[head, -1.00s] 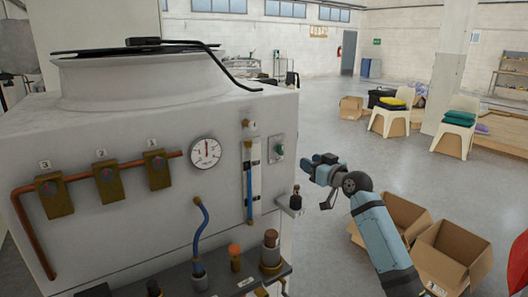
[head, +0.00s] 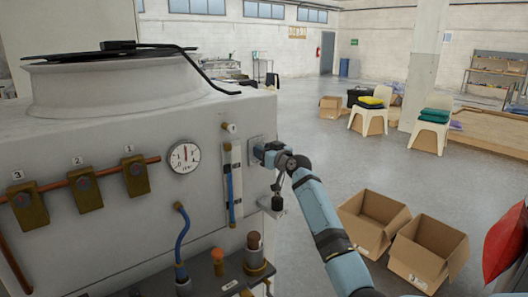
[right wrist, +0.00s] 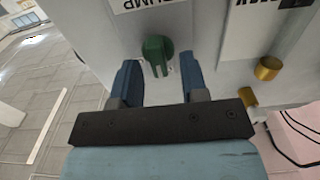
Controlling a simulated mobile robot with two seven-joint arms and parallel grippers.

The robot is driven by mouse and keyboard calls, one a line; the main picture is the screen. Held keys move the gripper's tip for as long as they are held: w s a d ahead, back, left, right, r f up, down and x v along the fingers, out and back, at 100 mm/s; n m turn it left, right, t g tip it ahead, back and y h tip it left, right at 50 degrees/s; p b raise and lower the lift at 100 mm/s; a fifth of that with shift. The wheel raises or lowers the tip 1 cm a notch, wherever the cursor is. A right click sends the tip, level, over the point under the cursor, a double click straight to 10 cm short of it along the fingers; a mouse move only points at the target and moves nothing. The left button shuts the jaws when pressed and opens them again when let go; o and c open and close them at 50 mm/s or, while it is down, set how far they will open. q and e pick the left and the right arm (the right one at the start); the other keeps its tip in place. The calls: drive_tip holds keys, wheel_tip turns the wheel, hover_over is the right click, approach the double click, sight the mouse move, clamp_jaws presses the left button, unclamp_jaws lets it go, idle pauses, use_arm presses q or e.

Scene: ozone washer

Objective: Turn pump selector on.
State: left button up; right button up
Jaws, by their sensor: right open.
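The pump selector is a green knob (right wrist: 157,48) on the washer's light panel, seen in the right wrist view under an upside-down label (right wrist: 145,4) that reads in part "PUMP". My right gripper (right wrist: 160,68) is open, with its two blue fingers on either side of the knob's lower part. Gaps show between the knob and both fingers. In the head view my right gripper (head: 262,152) is at the right end of the washer's front (head: 120,225) and hides the knob there. My left gripper is not in view.
A round gauge (head: 183,158) and a vertical tube with blue fluid (head: 230,190) are left of my gripper. Two open cardboard boxes (head: 370,222) (head: 428,252) stand on the floor at right.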

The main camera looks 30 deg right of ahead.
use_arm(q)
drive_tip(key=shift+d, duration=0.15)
use_arm(e)
clamp_jaws()
